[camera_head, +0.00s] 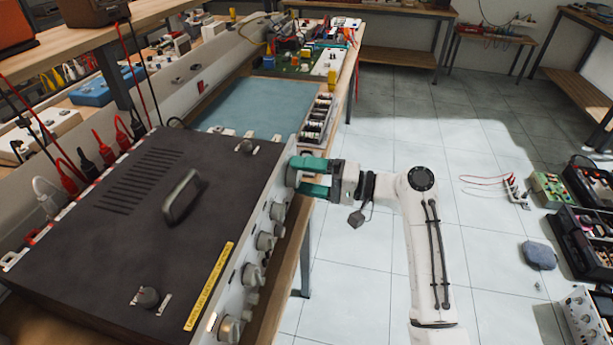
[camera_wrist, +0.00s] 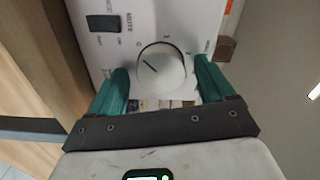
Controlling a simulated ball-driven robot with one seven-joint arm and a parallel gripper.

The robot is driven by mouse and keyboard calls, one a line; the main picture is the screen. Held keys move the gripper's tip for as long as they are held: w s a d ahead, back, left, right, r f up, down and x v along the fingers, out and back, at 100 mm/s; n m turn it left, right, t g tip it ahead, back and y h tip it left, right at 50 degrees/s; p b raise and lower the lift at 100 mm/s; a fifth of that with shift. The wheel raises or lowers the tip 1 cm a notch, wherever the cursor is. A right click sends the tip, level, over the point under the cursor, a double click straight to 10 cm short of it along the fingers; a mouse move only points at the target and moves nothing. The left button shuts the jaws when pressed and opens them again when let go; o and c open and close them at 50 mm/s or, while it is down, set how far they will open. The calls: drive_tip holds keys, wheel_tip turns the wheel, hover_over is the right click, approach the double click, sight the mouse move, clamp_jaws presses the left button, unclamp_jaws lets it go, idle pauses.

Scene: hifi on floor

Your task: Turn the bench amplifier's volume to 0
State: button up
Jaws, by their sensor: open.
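The bench amplifier appears to be the large dark-topped box (camera_head: 130,215) with a pale front panel and a row of knobs. My gripper (camera_head: 298,176) is at the far end of that panel, its teal fingers pointing at it. In the wrist view, a round white knob (camera_wrist: 165,75) sits between my two open fingers, one on each side. I cannot tell whether they touch it. The knob's dark pointer line slants to the upper left. Small numbers are printed around it, and its name is not readable. The knob is hidden by the fingers in the head view.
A black rocker switch (camera_wrist: 103,23) labelled mute is left of the knob. Several other knobs (camera_head: 265,242) line the panel nearer me. A blue mat (camera_head: 240,105) and electronics lie farther along the bench. Gear lies on the floor at right, with clear tiles (camera_head: 380,260) between.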

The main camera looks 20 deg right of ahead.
drive_tip(key=shift+d, duration=0.1)
drive_tip(key=v, duration=1)
drive_tip(key=shift+s+d, duration=0.25)
